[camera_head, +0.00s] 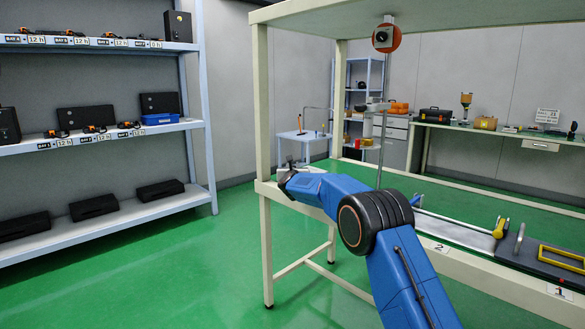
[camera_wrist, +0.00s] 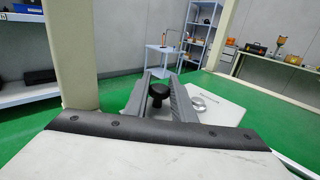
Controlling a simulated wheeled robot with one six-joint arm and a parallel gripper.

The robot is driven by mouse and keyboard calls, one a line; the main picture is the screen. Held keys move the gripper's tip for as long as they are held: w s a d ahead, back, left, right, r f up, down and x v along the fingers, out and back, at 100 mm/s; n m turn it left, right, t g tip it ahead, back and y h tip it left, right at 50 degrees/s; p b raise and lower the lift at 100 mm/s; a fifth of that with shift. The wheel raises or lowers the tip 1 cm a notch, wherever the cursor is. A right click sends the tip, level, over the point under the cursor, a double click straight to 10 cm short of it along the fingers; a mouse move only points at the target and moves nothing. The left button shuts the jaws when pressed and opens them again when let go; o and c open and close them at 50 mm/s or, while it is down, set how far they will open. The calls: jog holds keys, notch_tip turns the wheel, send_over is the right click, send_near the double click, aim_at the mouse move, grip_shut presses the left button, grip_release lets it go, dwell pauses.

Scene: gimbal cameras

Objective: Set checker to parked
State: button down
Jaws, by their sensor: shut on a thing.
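My gripper (camera_head: 284,174) is at the left end of the cream bench, at the far end of my blue arm. In the wrist view, the two grey fingers of my gripper (camera_wrist: 160,80) stand on either side of a black round-topped knob (camera_wrist: 158,90) and are shut on it. A pale flat plate (camera_wrist: 225,108) lies beyond and to the right, with a silver ring (camera_wrist: 198,104) beside the right finger. In the head view the knob is hidden by my gripper. I cannot tell for certain which part is the checker, and no parked marking is readable.
The cream bench frame has a tall post (camera_head: 262,110) close left of my arm. A yellow lever (camera_head: 500,228) and a yellow frame (camera_head: 562,257) sit on the right. Loaded shelves (camera_head: 105,136) stand left; green floor between is clear.

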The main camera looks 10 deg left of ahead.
jog(key=shift+a+r, duration=0.1)
jog(key=shift+a, duration=0.05)
jog(key=c, duration=1.5)
grip_release()
jog(key=shift+a, duration=0.15)
jog(key=s, duration=0.5)
jog(key=s+d, duration=0.1)
jog(key=s, duration=0.5)
jog(key=s+d, duration=0.1)
jog(key=s, duration=0.5)
jog(key=shift+s+d, duration=0.15)
